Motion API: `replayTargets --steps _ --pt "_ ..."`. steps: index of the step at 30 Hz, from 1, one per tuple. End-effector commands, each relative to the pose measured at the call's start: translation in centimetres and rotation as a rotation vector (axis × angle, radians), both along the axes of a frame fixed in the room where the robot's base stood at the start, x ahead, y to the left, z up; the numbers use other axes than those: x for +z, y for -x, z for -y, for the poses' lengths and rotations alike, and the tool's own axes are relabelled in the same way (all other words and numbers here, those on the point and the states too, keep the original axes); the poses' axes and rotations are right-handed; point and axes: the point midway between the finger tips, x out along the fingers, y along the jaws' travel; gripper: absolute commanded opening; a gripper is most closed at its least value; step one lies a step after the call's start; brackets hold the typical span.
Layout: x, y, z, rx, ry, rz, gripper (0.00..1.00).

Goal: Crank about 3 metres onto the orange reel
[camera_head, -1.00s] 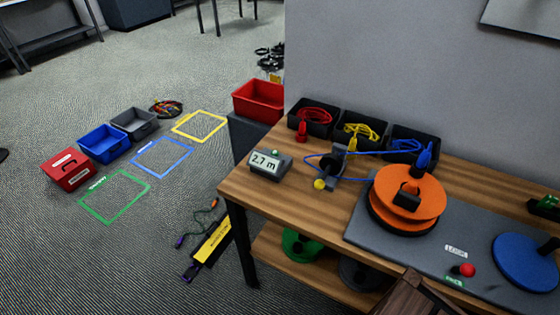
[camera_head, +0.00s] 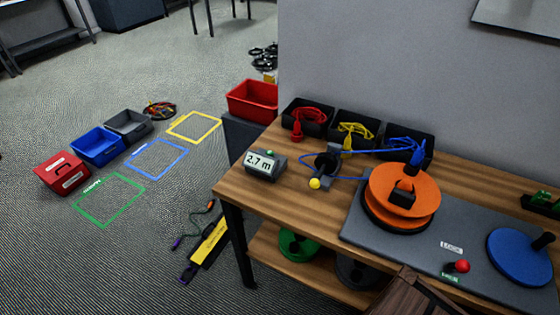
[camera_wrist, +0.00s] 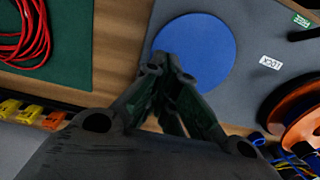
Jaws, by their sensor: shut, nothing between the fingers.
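The orange reel (camera_head: 424,191) sits on the grey mat on the bench, with a dark hub block and a dark upright knob on top. Its edge also shows at the right of the wrist view (camera_wrist: 291,106). A blue cable (camera_head: 345,177) runs from the bins through a dark guide (camera_head: 326,163) toward the reel. The length counter (camera_head: 259,163) reads 2.7 m. My gripper (camera_wrist: 170,68) is shut and empty, in front of the blue disc (camera_wrist: 208,42) in the wrist view, apart from the orange reel. I cannot make it out in the head view.
The blue disc with a dark handle (camera_head: 520,258) and a red-knobbed lever (camera_head: 461,267) beside a LOCK label share the mat (camera_head: 395,254). Black bins of red, yellow and blue cable line the wall. A red bin (camera_head: 252,98) stands left of the bench.

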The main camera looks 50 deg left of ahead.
Motion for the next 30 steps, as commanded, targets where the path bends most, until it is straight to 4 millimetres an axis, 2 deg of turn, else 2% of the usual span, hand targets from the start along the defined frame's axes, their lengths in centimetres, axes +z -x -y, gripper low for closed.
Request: replayTargets --steps 21,30 --pt "-4.7 0.0 0.0 0.000 0.000 0.000 0.00" --pt "-5.1 0.0 0.0 0.000 0.000 0.001 0.00"
